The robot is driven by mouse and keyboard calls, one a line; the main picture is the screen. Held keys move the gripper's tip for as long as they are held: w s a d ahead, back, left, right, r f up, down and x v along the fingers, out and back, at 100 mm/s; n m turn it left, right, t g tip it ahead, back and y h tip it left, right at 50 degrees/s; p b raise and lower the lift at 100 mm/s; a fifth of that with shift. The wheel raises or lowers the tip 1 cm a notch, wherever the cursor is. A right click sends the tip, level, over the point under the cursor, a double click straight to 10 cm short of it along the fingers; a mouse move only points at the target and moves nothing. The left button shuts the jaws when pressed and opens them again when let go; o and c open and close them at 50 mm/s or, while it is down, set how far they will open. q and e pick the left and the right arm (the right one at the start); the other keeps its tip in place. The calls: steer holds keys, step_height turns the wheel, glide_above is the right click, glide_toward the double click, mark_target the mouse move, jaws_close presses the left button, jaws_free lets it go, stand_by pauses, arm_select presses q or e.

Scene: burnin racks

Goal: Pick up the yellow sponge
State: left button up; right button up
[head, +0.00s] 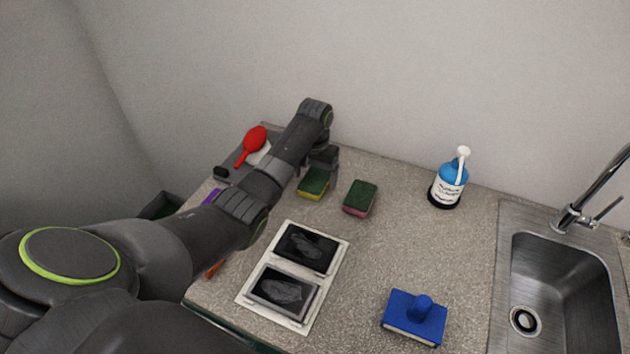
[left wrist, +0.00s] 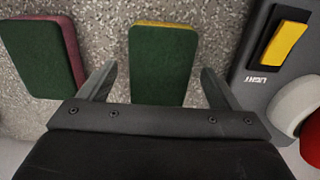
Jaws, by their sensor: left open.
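The yellow sponge (head: 313,184) has a dark green top and a yellow side, and lies on the counter just in front of my left gripper (head: 318,172). In the left wrist view the yellow sponge (left wrist: 162,65) lies between the two open fingers of my left gripper (left wrist: 157,85), with a gap on each side. A second sponge (head: 360,197), green on top with a pink side, lies to its right. It also shows at the left of the left wrist view (left wrist: 45,55). My right gripper is not in view.
A grey device with a yellow switch (left wrist: 286,43) is close beside the sponge. A red bulb-shaped thing (head: 256,139), a framed tray with two dark plates (head: 327,274), a blue-handled block (head: 414,316), a bottle (head: 449,186) and a sink (head: 560,265) stand around.

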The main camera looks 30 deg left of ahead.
mark_target(315, 179)
arm_select(q)
steer(key=shift+f, duration=0.15)
steer(key=shift+c, duration=0.3)
steer(key=c, duration=1)
step_height(315, 179, up, 7)
steer(key=shift+r+b, duration=0.15)
steer(key=shift+b, duration=0.55)
steer(key=shift+r+p, duration=0.85)
steer(key=shift+r, duration=0.6)
